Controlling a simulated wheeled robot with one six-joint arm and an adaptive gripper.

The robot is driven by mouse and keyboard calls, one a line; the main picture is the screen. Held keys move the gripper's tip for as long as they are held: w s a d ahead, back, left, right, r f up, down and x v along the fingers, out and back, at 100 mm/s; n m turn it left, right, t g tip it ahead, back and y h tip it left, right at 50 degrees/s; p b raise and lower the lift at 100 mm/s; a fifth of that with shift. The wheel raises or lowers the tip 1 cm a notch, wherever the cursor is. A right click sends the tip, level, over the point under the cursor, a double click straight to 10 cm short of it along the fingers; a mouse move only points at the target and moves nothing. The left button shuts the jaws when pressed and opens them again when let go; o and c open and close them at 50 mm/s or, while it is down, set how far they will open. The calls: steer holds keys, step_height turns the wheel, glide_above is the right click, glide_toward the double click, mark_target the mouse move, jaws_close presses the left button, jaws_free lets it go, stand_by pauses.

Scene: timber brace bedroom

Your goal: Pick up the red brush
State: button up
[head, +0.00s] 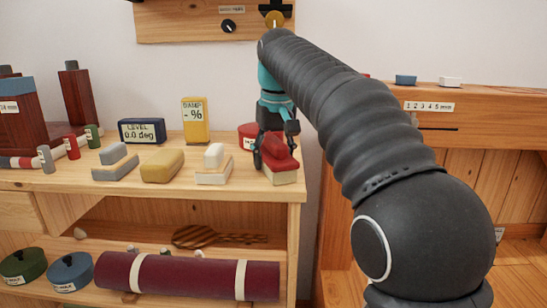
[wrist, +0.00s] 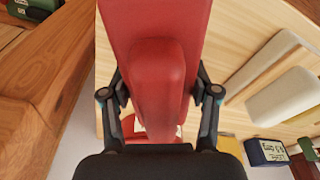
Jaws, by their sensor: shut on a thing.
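The red brush (head: 281,152) has a red back with a raised grip and a pale lower part. It is at the right front corner of the wooden bench top (head: 235,187). My gripper (head: 272,157) comes down over it from above, with a finger on either side of the raised grip. In the wrist view the red brush (wrist: 158,75) fills the middle, and my gripper (wrist: 160,95) is shut on its grip. I cannot tell whether the brush's underside touches the bench top.
A red tin (head: 247,134) is close behind the brush. A yellow box (head: 195,121) and a dark blue level box (head: 142,131) stand further back. A gap separates the bench from the right-hand wooden furniture (head: 470,165).

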mark_target(273, 137)
step_height(273, 137, up, 4)
steer(key=shift+r+p, duration=0.2)
steer(key=shift+p, duration=1.05)
steer(key=s+d+r+p, duration=0.2)
steer(key=d+r, duration=0.4)
steer(key=d, duration=0.5)
steer(key=shift+s+d+r, duration=0.15)
steer(key=shift+s+r, duration=0.15)
steer(key=shift+s, duration=0.2)
steer(key=o, duration=0.8)
steer(key=shift+c, duration=0.2)
steer(key=c, duration=0.4)
